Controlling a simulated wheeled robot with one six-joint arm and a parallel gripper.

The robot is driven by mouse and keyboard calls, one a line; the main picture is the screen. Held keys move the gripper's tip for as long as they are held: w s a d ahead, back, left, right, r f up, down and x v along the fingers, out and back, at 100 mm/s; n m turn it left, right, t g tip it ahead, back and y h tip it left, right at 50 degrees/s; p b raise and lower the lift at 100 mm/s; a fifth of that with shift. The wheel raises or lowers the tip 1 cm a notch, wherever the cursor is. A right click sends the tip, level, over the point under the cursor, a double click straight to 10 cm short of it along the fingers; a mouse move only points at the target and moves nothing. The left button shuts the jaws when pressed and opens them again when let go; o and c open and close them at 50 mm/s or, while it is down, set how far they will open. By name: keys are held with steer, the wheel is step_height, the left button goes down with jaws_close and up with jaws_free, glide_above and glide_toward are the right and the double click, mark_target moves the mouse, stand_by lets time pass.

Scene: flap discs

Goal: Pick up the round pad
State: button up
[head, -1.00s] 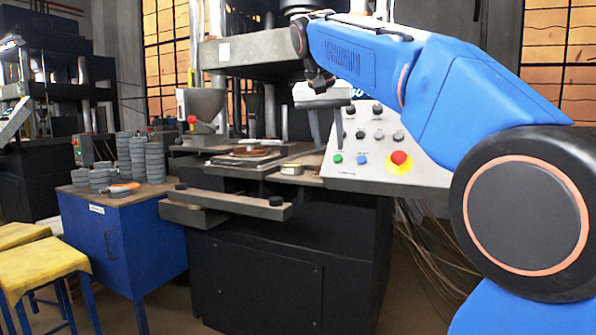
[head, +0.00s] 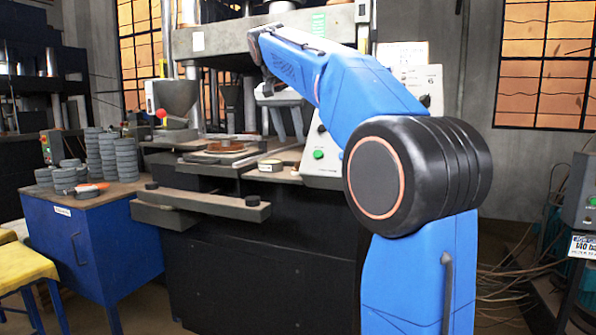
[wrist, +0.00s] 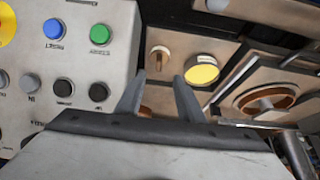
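A short round piece with a yellow top (wrist: 202,72) lies on the press table in the wrist view; in the head view it is a small light-sided disc (head: 270,165) at the table's front. It looks most like the round pad, but I cannot be sure. A brown round disc (head: 225,146) sits on a plate further left; the wrist view shows a brown ring (wrist: 265,100) there. My gripper (head: 289,137) is above the table's right part, fingers apart and empty. In the wrist view its fingertips (wrist: 158,76) point towards the yellow-topped piece, apart from it.
A sloped control panel (wrist: 75,60) with buttons stands close beside my gripper. The press's upper beam (head: 260,38) is above. A blue cabinet (head: 85,245) with stacks of grey discs (head: 105,157) stands left. A front bar (head: 200,204) juts from the press.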

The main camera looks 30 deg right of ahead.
mark_target(298, 160)
steer(key=shift+d+x, duration=0.2)
steer(key=shift+x, duration=4.35)
steer(key=shift+r, duration=0.1)
jaws_close()
